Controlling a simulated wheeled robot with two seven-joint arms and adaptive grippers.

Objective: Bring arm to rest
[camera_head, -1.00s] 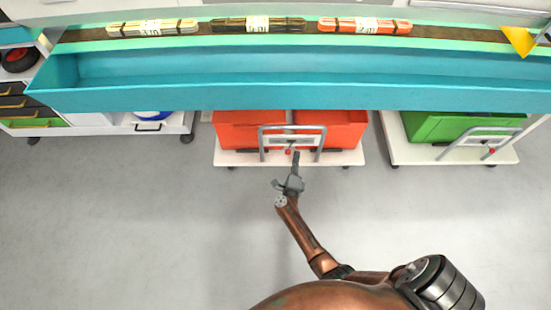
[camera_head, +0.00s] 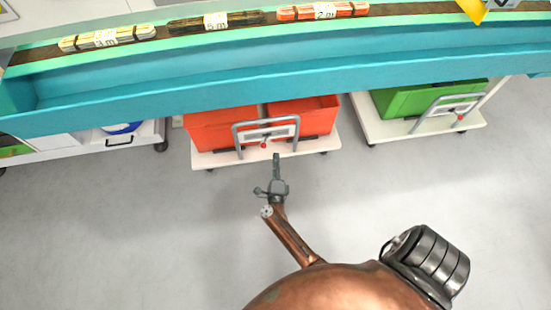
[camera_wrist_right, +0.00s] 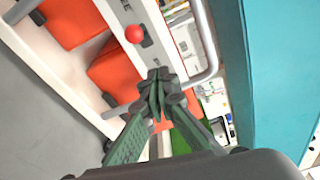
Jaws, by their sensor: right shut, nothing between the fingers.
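My right gripper (camera_head: 276,162) shows in the head view at the end of my copper-coloured arm, over the floor just in front of the white cart with red bins. It is shut and holds nothing. In the right wrist view its two green-grey fingers (camera_wrist_right: 158,95) meet at the tips. Behind them are the cart's grey handle and a red knob (camera_wrist_right: 134,34). I cannot tell whether the fingers touch the cart. My left gripper is in neither view.
The cart (camera_head: 205,159) carries red bins (camera_head: 215,130). A cart with a green bin (camera_head: 425,97) stands to its right. A teal trough (camera_head: 300,67) runs across above them. Yellow (camera_head: 107,37), dark (camera_head: 215,21) and red (camera_head: 322,12) cable bundles lie behind it. Grey floor is clear at lower left.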

